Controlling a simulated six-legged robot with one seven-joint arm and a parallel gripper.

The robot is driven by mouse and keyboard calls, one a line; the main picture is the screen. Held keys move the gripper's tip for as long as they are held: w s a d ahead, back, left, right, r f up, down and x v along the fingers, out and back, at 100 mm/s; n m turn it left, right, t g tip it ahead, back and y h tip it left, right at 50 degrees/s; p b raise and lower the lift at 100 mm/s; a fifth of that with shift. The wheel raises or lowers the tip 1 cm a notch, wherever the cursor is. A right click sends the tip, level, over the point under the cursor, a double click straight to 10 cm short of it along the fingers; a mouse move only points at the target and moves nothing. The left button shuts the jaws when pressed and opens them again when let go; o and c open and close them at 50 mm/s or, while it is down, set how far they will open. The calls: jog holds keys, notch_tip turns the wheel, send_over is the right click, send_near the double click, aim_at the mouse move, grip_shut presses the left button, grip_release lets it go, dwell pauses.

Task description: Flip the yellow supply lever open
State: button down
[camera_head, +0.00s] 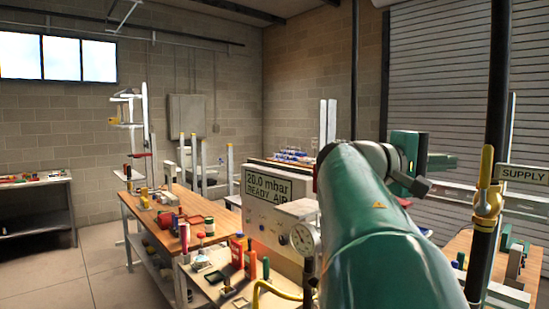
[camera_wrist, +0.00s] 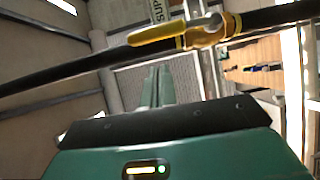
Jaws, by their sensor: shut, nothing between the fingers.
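The yellow supply lever (camera_head: 486,166) points up from a brass-yellow valve (camera_head: 487,205) on a black vertical pipe at the right of the head view. In the wrist view the lever (camera_wrist: 156,34) lies nearly along the pipe, left of the valve body (camera_wrist: 208,32). My gripper (camera_head: 447,162) is left of the lever in the head view, its fingers pointing right. In the wrist view my gripper (camera_wrist: 160,85) shows shut, empty green fingers below the lever in the picture. I see no contact with the lever.
A "SUPPLY" sign (camera_head: 523,173) is beside the lever. A panel reading "20.0 mbar READY AIR" (camera_head: 268,187) and a round gauge (camera_head: 303,238) stand left of my arm. A wooden workbench (camera_head: 190,205) holds tools. The black pipe (camera_head: 480,268) runs close to my gripper.

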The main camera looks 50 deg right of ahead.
jog(key=v, duration=1)
jog(key=shift+w+d+f, duration=0.1)
jog(key=shift+w, duration=0.1)
jog(key=w+a+f+n+t+y, duration=0.2)
jog(key=w+a+f+t, duration=0.25)
jog(key=f, duration=0.25)
jog(key=w+a+f+n+t+y, duration=0.1)
jog(key=w+a+f+n+t, duration=0.15)
jog(key=a+f, duration=0.4)
jog(key=w+a+f+n+t+y, duration=0.15)
jog(key=w+a+f+t, duration=0.3)
jog(key=f, duration=0.45)
jog(key=a+f+t+y, duration=0.2)
jog(key=a+f+y, duration=0.3)
jog(key=a, duration=0.6)
jog(key=a+f+n+t+y, duration=0.1)
jog(key=a+f+y, duration=0.4)
jog(key=a+f, duration=0.5)
jog(key=shift+w+a+t, duration=0.2)
jog(key=shift+a+t, duration=0.4)
jog(key=shift+t, duration=0.05)
jog(key=shift+d, duration=0.25)
